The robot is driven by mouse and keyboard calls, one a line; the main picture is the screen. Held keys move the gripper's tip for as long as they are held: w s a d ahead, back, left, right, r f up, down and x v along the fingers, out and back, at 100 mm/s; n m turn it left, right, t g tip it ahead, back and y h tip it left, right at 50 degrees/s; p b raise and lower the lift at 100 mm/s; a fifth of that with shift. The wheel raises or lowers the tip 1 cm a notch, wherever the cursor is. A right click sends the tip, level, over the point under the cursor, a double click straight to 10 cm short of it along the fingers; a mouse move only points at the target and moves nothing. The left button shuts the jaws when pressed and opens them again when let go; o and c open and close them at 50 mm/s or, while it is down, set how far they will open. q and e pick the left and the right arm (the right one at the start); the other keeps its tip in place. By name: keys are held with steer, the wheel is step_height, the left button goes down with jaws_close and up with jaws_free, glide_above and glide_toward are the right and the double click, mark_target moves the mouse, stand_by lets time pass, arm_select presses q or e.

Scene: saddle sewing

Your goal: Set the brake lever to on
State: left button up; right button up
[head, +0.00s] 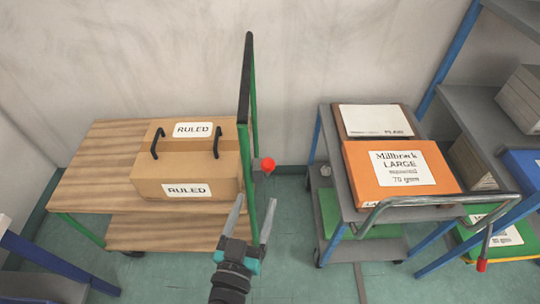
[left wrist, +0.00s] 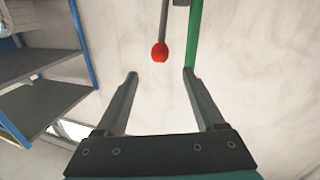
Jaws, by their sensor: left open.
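The brake lever (head: 267,164) has a red ball knob and sits at the green upright post of the wooden-decked cart (head: 85,165). In the left wrist view the red knob (left wrist: 160,52) hangs on a thin grey rod beside a green post. My left gripper (head: 254,208) is open and empty, below the knob in the head view. In the left wrist view the knob lies just beyond the open fingertips (left wrist: 160,76), between their lines, with no visible contact. My right gripper is not in view.
A cardboard box labelled RULED (head: 190,165) rests on the wooden cart. A grey cart (head: 340,190) with an orange box (head: 365,175) stands to the right. A second red-tipped lever (head: 481,265) hangs near its handle (head: 440,200). Green floor is clear between the carts.

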mark_target(268, 169)
arm_select(q)
steer(key=b+x, duration=0.2)
steer(key=x, duration=1.2)
steer(key=shift+w, duration=0.25)
steer(key=shift+f, duration=0.1)
jaws_close()
stand_by(0.8)
